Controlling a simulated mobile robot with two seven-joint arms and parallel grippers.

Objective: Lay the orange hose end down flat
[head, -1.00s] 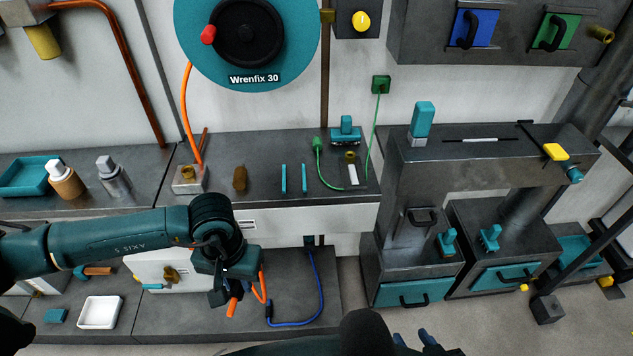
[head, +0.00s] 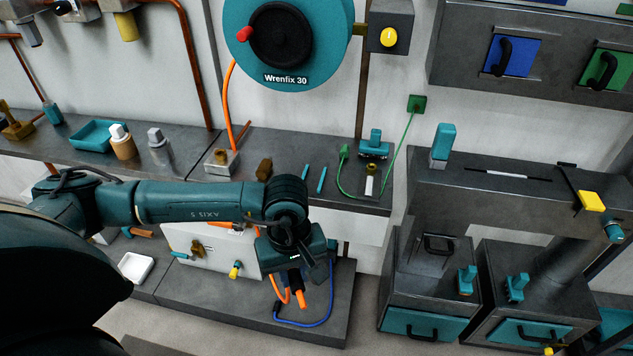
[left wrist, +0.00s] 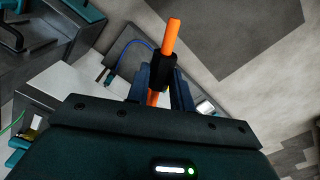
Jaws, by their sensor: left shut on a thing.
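The orange hose end (head: 300,298) hangs from my left gripper (head: 292,278), pointing down and toward the front, over the low grey shelf (head: 180,295). In the left wrist view the orange hose end (left wrist: 172,36) has a black collar (left wrist: 161,72), and my left gripper (left wrist: 163,88) is shut on it there. The orange hose curves up behind the gripper. My right gripper does not show.
A blue hose (head: 328,305) loops on the low shelf beside the held end. A white tray (head: 135,267) sits at the left. Dark cabinets (head: 435,280) stand at the right.

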